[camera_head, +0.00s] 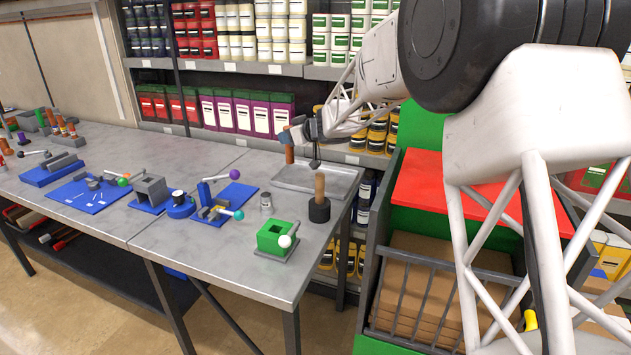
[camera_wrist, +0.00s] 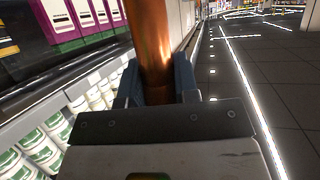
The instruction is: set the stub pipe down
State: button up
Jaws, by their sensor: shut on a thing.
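The stub pipe is a copper-coloured cylinder (camera_wrist: 150,40) between the two fingers of my gripper (camera_wrist: 157,88) in the wrist view. In the head view my gripper (camera_head: 290,136) is above the back right of the bench, near the grey tray, with the pipe (camera_head: 289,154) pointing down below it. The pipe's lower end shows close above the tray's left back side; I cannot tell whether it touches. The shallow grey tray (camera_head: 341,184) lies on the bench and its visible floor is bare.
A wooden handle in a black base (camera_head: 319,212) stands in front of the tray. A green block with a white ball (camera_head: 275,237) and a small metal cylinder (camera_head: 266,201) are nearby. Blue fixtures (camera_head: 217,204) stand left. Shelves of cans (camera_head: 275,40) rise behind.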

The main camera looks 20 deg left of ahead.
jog(key=w+f, duration=0.2)
jog(key=w, duration=0.5)
jog(key=w+d+f, duration=0.1)
jog(key=w+f, duration=0.2)
jog(key=w, duration=0.5)
jog(key=shift+d, duration=0.3)
jog(key=shift+w+f, duration=0.1)
jog(key=shift+f, duration=0.05)
notch_tip(320, 180, down, 6)
jog(key=shift+f, duration=0.15)
jog(key=shift+f, duration=1.8)
jog(key=shift+f, duration=0.2)
jog(key=o, duration=1)
